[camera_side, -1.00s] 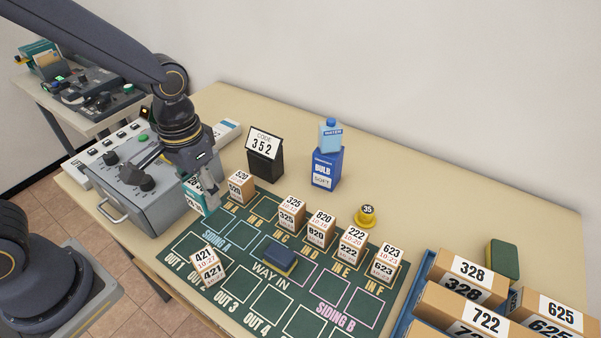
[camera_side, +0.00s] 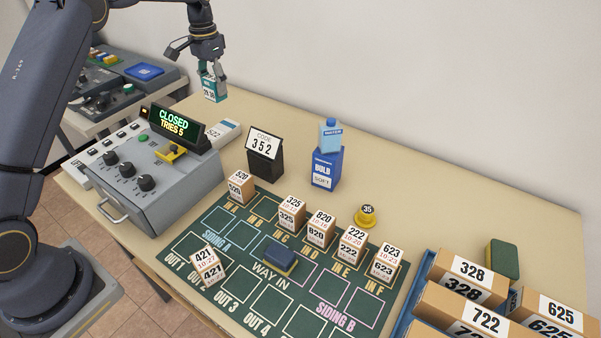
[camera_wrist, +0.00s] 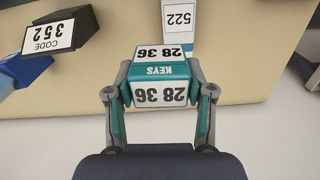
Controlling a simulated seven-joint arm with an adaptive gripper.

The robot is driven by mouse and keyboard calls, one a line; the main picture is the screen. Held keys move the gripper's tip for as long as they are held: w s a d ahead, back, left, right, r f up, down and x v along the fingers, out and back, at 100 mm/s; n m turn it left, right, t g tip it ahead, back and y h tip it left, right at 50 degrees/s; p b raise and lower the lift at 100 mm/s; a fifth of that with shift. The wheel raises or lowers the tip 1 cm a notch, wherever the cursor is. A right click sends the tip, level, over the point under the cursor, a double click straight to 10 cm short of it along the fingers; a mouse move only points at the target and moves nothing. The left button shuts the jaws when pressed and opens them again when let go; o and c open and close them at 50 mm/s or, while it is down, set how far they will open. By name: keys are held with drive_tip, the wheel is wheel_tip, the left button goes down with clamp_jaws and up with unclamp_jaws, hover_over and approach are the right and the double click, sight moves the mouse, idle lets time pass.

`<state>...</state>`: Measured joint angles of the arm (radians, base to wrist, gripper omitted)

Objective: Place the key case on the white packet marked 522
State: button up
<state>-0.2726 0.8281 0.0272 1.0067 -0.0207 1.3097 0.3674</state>
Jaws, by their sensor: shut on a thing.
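The key case is a teal box with white labels reading 28 36; it hangs in my gripper in the side view (camera_side: 210,88) and fills the middle of the wrist view (camera_wrist: 160,70), where KEYS is legible. My gripper (camera_side: 212,72) is shut on it, with one finger on each side in the wrist view (camera_wrist: 160,92). The white packet marked 522 (camera_side: 223,132) lies on the table behind the grey control box. In the wrist view the packet (camera_wrist: 179,18) shows just beyond the case, its far part cut off by the frame edge. The case is in the air, apart from the packet.
The grey control box (camera_side: 150,190) carries a display (camera_side: 172,123) reading CLOSED TRIES 5. A black stand with a CODE 352 card (camera_side: 264,145) and a blue bulb box (camera_side: 326,168) with a bottle stand right of the packet. Numbered blocks stand on the green board (camera_side: 262,228).

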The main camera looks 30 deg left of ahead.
drive_tip(key=s+a+f, duration=0.1)
drive_tip(key=a+f, duration=0.3)
hover_over(212, 134)
drive_tip(key=shift+n, duration=0.4)
wheel_tip(212, 134, down, 4)
drive_tip(key=shift+d, duration=0.1)
drive_tip(key=shift+f, duration=2.15)
drive_tip(key=shift+f, duration=0.15)
drive_tip(key=o, duration=1.2)
